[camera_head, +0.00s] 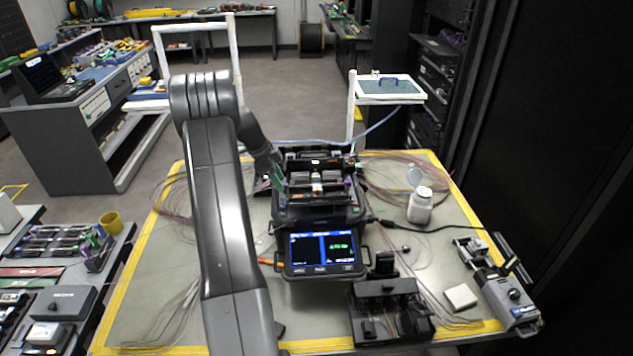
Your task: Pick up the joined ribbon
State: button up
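The fusion splicer (318,212) stands at the middle of the table with its lit screen (322,250) facing me. A thin blue ribbon (376,127) hangs from the white stand on the right and curves down behind the splicer's top; its left part runs behind my arm. I cannot make out a joint on it. My gripper (276,177) is at the left side of the splicer's top, with a greenish part showing. Its fingertips are too small and partly hidden to tell whether they are open or hold anything.
A white bottle (420,206) and coiled fibres stand right of the splicer. A black fixture (388,311) and a grey-blue device (508,297) sit at the front right. White stands rise behind, the right one holding a tray (388,88). The left table area is mostly clear.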

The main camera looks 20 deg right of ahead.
jog(key=shift+s+d+f, duration=0.1)
jog(key=shift+d+f, duration=0.05)
jog(key=shift+f, duration=0.3)
jog(key=shift+c, duration=0.2)
grip_shut()
jog(key=shift+r, duration=0.1)
